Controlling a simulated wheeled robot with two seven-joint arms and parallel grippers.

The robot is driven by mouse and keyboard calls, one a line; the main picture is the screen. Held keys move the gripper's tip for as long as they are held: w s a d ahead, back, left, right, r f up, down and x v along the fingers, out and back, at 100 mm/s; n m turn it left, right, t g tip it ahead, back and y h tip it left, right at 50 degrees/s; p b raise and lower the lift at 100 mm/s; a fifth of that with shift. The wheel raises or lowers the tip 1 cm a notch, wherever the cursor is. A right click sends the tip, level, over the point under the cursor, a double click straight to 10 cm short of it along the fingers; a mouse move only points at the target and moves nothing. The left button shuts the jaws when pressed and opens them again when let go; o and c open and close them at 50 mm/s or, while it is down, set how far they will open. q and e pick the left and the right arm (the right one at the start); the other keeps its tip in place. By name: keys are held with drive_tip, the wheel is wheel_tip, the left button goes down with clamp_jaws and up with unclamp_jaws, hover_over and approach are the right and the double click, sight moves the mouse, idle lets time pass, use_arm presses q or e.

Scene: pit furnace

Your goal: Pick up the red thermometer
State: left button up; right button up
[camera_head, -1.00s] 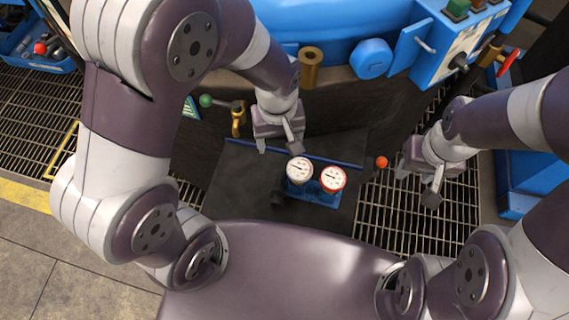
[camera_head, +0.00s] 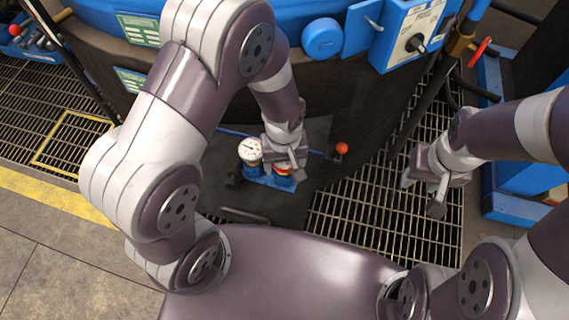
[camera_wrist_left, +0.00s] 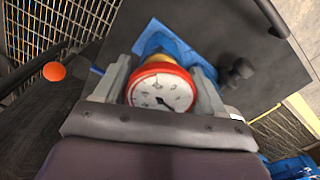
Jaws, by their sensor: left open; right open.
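The red thermometer (camera_head: 283,170) has a round white dial with a red rim, and it stands in a blue holder (camera_head: 256,181) on a dark plate. In the head view my left gripper (camera_head: 284,160) hides much of it. In the left wrist view the red thermometer (camera_wrist_left: 161,88) sits between the two fingers of the left gripper (camera_wrist_left: 160,76), one on each side. Those fingers are open, and whether either touches it I cannot tell. My right gripper (camera_head: 424,194) is open and empty above the floor grating at the right.
A white-rimmed thermometer (camera_head: 250,151) stands beside the red one in the same holder. An orange-red ball knob (camera_head: 342,148) is just right of the plate. The blue furnace body and control box (camera_head: 412,35) rise behind. Grating lies open at right.

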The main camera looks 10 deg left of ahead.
use_arm(q)
drive_tip(key=shift+w+f, duration=0.1)
drive_tip(key=shift+f, duration=0.8)
drive_tip(key=c, duration=0.7)
wheel_tip(320, 180, up, 11)
drive_tip(key=p, duration=0.3)
drive_tip(key=shift+f, duration=0.15)
drive_tip(key=shift+r+p, duration=3.45)
drive_tip(key=shift+p, duration=0.3)
